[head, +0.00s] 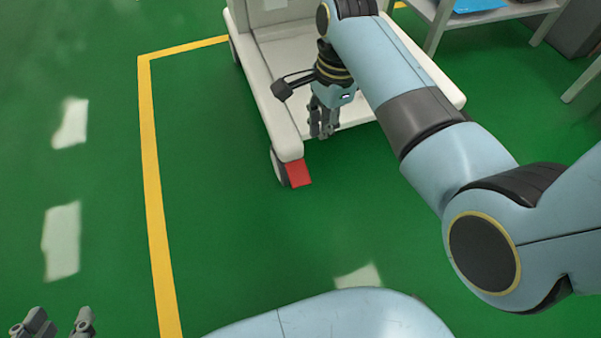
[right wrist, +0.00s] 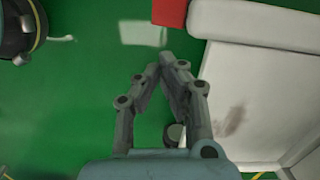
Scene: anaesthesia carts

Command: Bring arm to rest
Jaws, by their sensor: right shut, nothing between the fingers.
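My right arm (head: 400,110) reaches in from the right in the head view. Its gripper (head: 324,134) points down at the front edge of the white cart base. In the right wrist view the right gripper (right wrist: 168,66) has its fingertips together, with nothing between them. My left gripper (head: 56,326) shows only in part at the bottom left of the head view; its two fingers stand apart and nothing is seen between them.
The white cart (head: 284,118) stands at the top centre, with a red piece (head: 298,174) at its front corner wheel. A shelf (head: 480,16) with a blue item (head: 478,5) stands top right. Yellow lines (head: 150,150) mark the green floor, which is clear at the left.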

